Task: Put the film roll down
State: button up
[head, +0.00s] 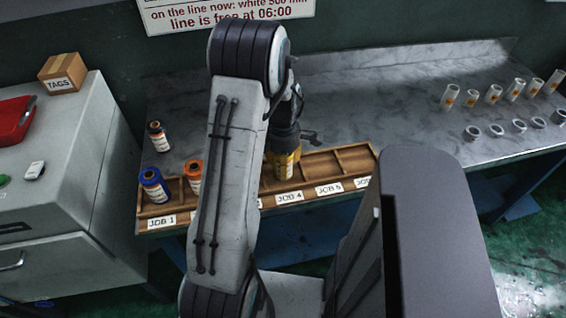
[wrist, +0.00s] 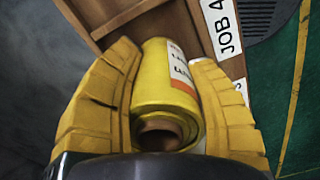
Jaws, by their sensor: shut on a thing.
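My gripper (wrist: 165,60) is shut on a yellow film roll (wrist: 165,88) with a white and orange label. In the wrist view the roll sits between the two yellow fingers, its hollow end facing the camera. In the head view the yellow roll (head: 283,166) hangs upright below my gripper, at the wooden rack (head: 352,158) behind the JOB 4 label (head: 289,197). I cannot tell whether it touches the rack floor. A blue roll (head: 154,185) stands in the JOB 1 compartment, and an orange roll (head: 194,177) stands to its right. My arm hides the rack's middle-left part.
A small dark roll (head: 157,136) with an orange label stands on the bench behind the rack. Several white tubes (head: 493,94) and grey rings (head: 495,130) stand at the right. A TAGS box (head: 62,74) sits on the left cabinet. Compartments right of JOB 4 look empty.

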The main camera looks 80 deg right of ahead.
jog(key=shift+f, duration=0.15)
jog(key=o, duration=1.2)
notch_tip(320, 180, up, 12)
jog(key=shift+r, duration=0.15)
jog(key=shift+w, duration=0.1)
